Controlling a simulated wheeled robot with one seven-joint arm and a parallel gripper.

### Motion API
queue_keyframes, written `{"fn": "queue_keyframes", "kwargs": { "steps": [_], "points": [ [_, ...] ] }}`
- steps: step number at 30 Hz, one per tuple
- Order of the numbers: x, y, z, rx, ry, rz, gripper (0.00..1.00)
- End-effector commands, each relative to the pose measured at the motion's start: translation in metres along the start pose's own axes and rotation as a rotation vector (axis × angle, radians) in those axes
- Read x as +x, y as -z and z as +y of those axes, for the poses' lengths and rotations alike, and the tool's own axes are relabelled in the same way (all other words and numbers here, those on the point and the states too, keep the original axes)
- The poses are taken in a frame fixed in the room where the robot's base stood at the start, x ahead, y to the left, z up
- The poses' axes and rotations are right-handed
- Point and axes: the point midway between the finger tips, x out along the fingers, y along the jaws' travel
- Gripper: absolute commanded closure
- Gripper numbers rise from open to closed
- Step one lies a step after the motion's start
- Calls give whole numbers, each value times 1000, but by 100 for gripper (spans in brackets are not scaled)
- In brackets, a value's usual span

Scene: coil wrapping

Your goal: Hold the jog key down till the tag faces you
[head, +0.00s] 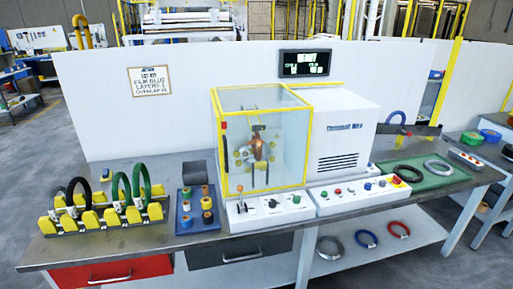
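The wrapping machine (345,120) stands on the bench with a yellow-framed clear guard (262,95) at its left; the guard looks shut. Inside is an orange-brown part (258,150) among dark fittings; whether it is a coil or bears a tag is too small to tell. A left control panel (268,216) has small levers, a black knob and a green button. A right control panel (352,199) has several coloured buttons and a red stop button on yellow (396,181). Which one is the jog key I cannot tell. My gripper is not in view.
A yellow rack (95,220) with black and green rings stands at the left. A blue tray (185,222) of rolls sits beside the machine. A green mat (445,180) with two rings lies right. A sign (149,81) and a display (305,63) are behind. The lower shelf holds several rings.

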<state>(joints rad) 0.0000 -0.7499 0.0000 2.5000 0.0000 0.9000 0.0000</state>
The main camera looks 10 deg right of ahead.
Motion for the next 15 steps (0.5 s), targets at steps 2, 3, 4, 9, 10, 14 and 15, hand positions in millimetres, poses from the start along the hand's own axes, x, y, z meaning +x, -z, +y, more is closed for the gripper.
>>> {"fn": "queue_keyframes", "kwargs": {
  "steps": [2,3,4,9,10,14,15],
  "points": [
    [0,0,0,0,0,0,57],
    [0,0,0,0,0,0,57],
    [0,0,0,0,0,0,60],
    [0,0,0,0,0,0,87],
    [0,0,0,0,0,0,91],
    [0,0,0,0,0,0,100],
    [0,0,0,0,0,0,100]
  ]
}}
